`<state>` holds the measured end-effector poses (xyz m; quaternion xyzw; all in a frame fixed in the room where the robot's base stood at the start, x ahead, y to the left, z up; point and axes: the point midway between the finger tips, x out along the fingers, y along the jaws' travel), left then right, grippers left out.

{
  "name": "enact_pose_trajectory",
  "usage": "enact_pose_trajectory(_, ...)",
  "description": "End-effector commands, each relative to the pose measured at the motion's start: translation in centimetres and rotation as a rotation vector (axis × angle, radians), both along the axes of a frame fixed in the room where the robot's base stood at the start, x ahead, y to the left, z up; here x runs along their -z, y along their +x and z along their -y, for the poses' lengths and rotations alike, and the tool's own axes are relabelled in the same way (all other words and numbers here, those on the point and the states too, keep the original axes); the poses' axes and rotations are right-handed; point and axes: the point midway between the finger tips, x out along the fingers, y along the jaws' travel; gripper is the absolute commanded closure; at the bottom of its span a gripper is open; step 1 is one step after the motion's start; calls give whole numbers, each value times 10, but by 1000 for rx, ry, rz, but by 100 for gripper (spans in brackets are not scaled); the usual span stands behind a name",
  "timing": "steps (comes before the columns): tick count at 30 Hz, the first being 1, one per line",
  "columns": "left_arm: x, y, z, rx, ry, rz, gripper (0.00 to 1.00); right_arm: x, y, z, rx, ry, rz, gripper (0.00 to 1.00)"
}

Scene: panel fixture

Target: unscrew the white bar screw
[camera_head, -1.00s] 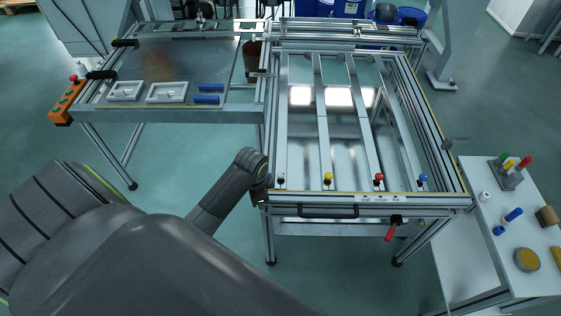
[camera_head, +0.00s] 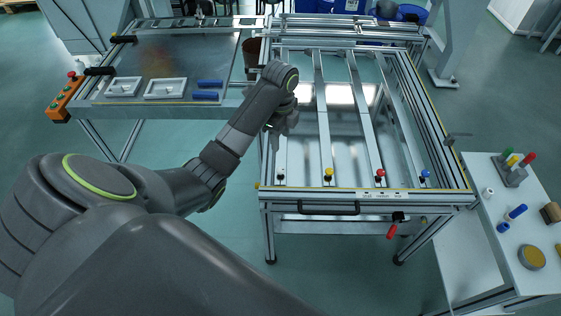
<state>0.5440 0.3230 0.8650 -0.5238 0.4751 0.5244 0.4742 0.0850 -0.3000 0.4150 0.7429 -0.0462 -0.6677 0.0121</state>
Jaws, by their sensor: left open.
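The panel fixture (camera_head: 232,194) is a metal frame with several long bars running front to back. Yellow (camera_head: 328,172), red (camera_head: 380,173) and blue (camera_head: 425,173) screws stand along the same front edge. My left gripper (camera_head: 284,136) is open above the leftmost bar, behind the white screw and apart from it in the picture. My forearm hides part of that bar, and the fingers show only partly. My right gripper is not in view.
A side table (camera_head: 470,225) at the right holds a stand with coloured pegs (camera_head: 515,170) and loose parts. A black front handle (camera_head: 328,208) and a red lever (camera_head: 391,231) stick out from the fixture. A plate table with two white trays (camera_head: 165,88) stands at the left.

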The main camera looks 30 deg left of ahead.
Motion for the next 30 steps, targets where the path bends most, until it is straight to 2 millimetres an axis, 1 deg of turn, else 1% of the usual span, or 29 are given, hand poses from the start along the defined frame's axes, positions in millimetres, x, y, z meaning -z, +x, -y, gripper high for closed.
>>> enact_pose_trajectory(1,12,0,0,0,0,0,55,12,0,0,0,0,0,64)
enact_pose_trajectory(14,60,0,0,-1,0,1,55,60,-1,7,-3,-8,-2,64)
enact_pose_trajectory(19,88,-1,0,-2,0,0,55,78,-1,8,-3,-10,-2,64)
enact_pose_trajectory(20,92,-1,0,-2,0,-1,55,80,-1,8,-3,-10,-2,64)
enact_pose_trajectory(21,97,-1,0,-3,-1,-3,55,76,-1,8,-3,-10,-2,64)
enact_pose_trajectory(27,127,-1,1,-2,-1,-2,55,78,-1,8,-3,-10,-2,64)
enact_pose_trajectory(30,135,-1,0,-2,0,0,55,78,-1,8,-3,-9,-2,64)
